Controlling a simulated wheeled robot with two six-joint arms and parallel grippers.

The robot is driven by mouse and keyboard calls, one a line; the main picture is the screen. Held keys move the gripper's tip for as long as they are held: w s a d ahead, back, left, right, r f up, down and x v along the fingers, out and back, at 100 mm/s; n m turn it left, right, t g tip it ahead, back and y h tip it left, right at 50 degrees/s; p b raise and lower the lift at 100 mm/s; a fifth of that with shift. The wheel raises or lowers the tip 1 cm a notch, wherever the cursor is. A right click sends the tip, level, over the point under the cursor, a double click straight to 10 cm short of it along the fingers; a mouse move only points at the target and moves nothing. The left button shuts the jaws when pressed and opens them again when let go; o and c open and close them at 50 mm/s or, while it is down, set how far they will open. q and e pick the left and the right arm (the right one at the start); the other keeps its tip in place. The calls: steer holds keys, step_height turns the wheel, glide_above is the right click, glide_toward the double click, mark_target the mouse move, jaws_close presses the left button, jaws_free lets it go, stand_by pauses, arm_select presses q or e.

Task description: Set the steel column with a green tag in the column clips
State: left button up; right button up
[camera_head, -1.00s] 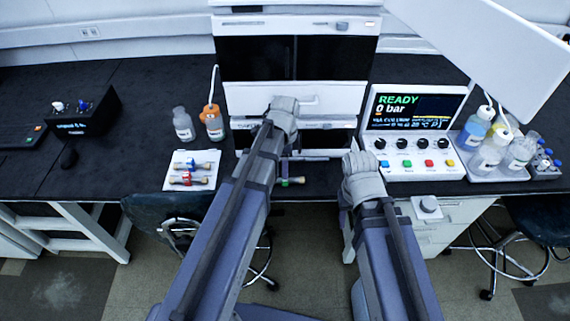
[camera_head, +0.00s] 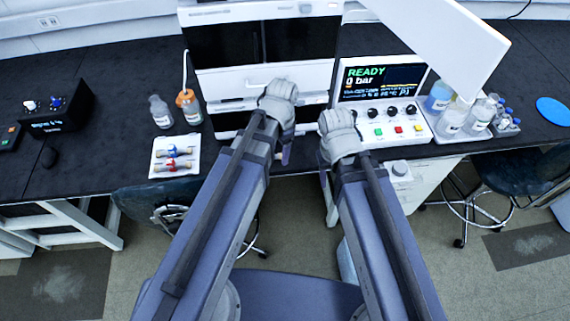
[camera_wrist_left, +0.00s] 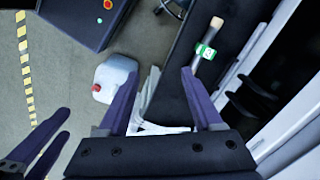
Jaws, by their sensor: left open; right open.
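The steel column with a green tag (camera_wrist_left: 206,50) lies on the black bench in the left wrist view, beyond the right-hand finger of my left gripper. It is hidden behind my arm in the head view. My left gripper (camera_wrist_left: 158,72) is open and empty, apart from the column; in the head view its fingers (camera_head: 286,154) point down at the bench's front edge. My right gripper (camera_wrist_left: 66,122) is open and empty at the lower left of the wrist view. Dark prongs (camera_wrist_left: 262,87) on the white instrument may be the column clips; I cannot tell.
A white mat (camera_head: 190,146) holds a blue-tagged column (camera_head: 174,151) and a red-tagged column (camera_head: 172,165). The pump unit (camera_head: 384,115) reads READY, 0 bar. Bottles stand beside the instrument (camera_head: 264,50). Stools stand under the bench.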

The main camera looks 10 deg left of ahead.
arm_select(q)
steer(key=s+d+n, duration=0.4)
steer(key=s+n, duration=0.1)
steer(key=s, duration=0.2)
steer(key=shift+s+n+y, duration=0.15)
steer(key=shift+n+y, duration=0.15)
